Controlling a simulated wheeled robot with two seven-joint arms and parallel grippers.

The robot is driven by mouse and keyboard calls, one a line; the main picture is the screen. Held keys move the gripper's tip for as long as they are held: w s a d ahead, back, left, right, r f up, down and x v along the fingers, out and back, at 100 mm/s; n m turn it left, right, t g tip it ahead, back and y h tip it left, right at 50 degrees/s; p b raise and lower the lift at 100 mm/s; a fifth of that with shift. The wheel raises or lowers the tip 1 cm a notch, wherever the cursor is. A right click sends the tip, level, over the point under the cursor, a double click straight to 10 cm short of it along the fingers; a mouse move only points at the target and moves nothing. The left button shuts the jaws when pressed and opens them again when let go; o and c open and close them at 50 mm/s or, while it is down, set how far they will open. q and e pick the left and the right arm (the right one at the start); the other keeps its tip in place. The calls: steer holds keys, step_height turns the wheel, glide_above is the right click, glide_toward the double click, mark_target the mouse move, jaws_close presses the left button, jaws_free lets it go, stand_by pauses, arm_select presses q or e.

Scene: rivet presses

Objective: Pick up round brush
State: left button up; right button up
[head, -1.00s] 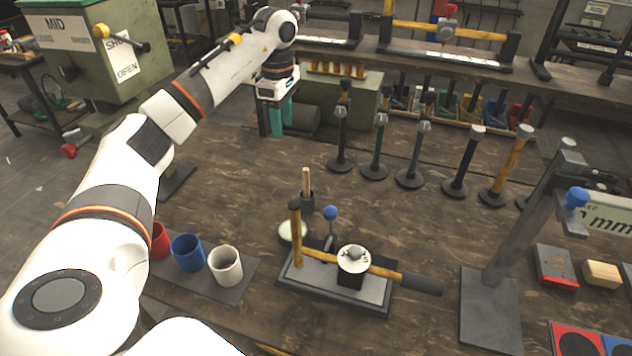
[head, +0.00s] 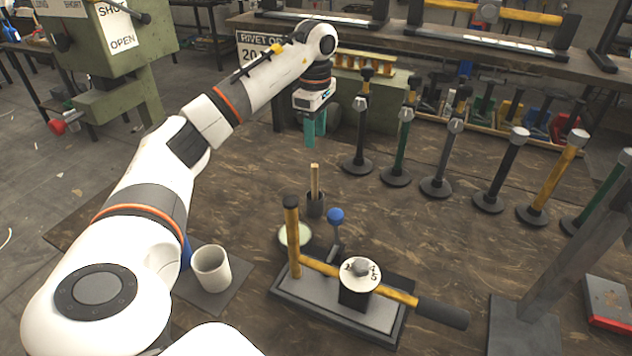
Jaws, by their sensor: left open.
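A light wooden handle (head: 315,180) stands upright in a small dark holder (head: 316,205) near the middle of the table; it looks like the round brush, and its lower end is hidden in the holder. My left gripper (head: 315,132), with teal fingers, is open and empty. It points down, above the handle in the picture and apart from it. How far behind the handle it is, I cannot tell exactly. My right gripper is not in view.
A pale round dish (head: 295,236) and a blue-knobbed lever (head: 336,216) stand close to the holder. A press base with a hammer (head: 345,300) lies in front. A white cup (head: 211,268) is at left. Several upright hammer-like tools (head: 447,150) stand behind right.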

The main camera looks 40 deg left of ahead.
mark_target(314, 175)
arm_select(q)
steer(key=shift+f, duration=0.5)
step_height(314, 175, down, 6)
steer(key=shift+s+r+p, duration=0.1)
steer(key=shift+p, duration=0.25)
steer(key=f, duration=0.3)
steer(key=f+p, duration=0.1)
steer(key=shift+s+d+f, duration=0.2)
steer(key=shift+s+f, duration=0.15)
steer(key=shift+f, duration=0.4)
steer(key=shift+c, duration=0.3)
jaws_close()
